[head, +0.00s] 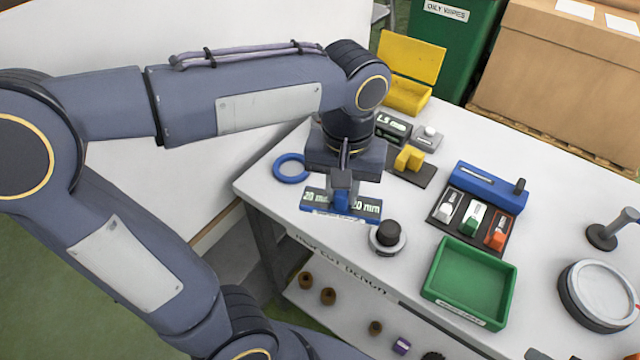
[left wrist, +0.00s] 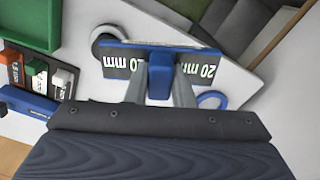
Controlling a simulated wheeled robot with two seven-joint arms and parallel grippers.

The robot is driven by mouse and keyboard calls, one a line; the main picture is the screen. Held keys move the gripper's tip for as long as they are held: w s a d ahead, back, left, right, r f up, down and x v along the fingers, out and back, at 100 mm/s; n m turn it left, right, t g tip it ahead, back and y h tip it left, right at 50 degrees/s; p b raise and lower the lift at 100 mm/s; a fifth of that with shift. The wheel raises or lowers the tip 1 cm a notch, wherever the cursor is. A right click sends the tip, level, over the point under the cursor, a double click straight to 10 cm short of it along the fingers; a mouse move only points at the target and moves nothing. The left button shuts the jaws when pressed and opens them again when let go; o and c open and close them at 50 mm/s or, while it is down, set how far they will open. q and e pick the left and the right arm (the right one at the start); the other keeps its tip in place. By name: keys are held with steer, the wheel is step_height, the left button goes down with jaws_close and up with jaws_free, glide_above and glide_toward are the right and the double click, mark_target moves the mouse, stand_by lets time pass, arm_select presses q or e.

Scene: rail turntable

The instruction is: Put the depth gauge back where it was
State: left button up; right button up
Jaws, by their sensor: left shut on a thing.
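I cannot tell whether the gauge touches the bench top. My right gripper is not in view.
Beside the gauge are a blue ring (head: 290,168) and a black knob on a grey disc (head: 388,236).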

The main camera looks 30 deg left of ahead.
arm_select(q)
steer(key=w+a+f, duration=0.6)
steer(key=w+f, duration=0.1)
steer(key=shift+a, duration=0.3)
steer(key=shift+w+a+f, duration=0.2)
steer(key=shift+a+f, duration=0.05)
steer(key=shift+f, duration=0.25)
steer(key=shift+w+a+f, duration=0.15)
steer(key=shift+f, duration=1.6)
steer(key=shift+f, duration=0.1)
steer(key=shift+f, duration=0.15)
steer(key=o, duration=0.9)
